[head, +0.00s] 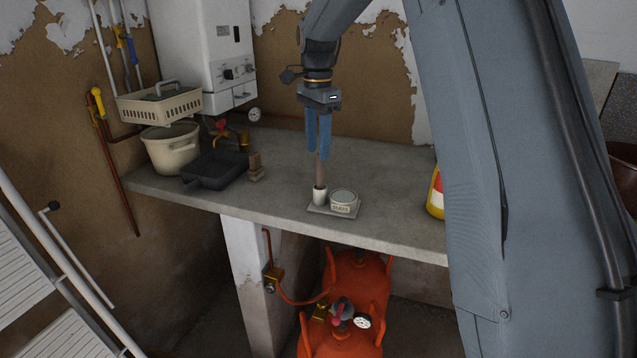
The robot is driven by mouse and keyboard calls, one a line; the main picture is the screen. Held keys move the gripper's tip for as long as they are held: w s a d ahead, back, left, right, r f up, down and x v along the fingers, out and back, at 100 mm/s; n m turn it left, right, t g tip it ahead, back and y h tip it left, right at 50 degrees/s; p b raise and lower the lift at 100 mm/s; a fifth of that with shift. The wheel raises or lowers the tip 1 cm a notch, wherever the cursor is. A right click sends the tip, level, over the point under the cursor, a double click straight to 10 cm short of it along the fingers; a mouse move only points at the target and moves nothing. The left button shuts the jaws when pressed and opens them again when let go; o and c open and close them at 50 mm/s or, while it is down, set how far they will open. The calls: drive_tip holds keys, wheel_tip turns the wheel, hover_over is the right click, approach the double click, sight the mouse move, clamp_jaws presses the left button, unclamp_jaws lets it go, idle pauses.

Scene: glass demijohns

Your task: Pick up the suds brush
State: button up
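A slim brown handle, which looks like the suds brush (320,174), stands upright in a small white cup (320,196) on a grey tray (322,210) near the front edge of the counter. The brush's lower end is hidden in the cup. My gripper (318,155) points straight down at the handle, its two blue fingers close together at the handle's upper part. The handle's top is hidden by the fingers. I cannot tell whether the fingers press on the handle or stand slightly apart from it.
A round labelled tin (344,202) stands right beside the cup. A black tray (215,170), a small brown block (256,168) and a cream bucket (171,148) stand to the left. A yellow and red bottle (436,195) is at the right, partly behind my arm. Bare counter lies between.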

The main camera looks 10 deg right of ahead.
sight(321, 171)
drive_tip(key=shift+w+d+f+p, duration=0.15)
drive_tip(key=shift+f+p, duration=0.6)
drive_tip(key=shift+f, duration=1.3)
drive_tip(key=shift+s+d+f+p, duration=0.2)
drive_tip(key=shift+f+p, duration=0.55)
drive_tip(key=shift+f, duration=1.3)
drive_tip(key=shift+w, duration=0.2)
clamp_jaws()
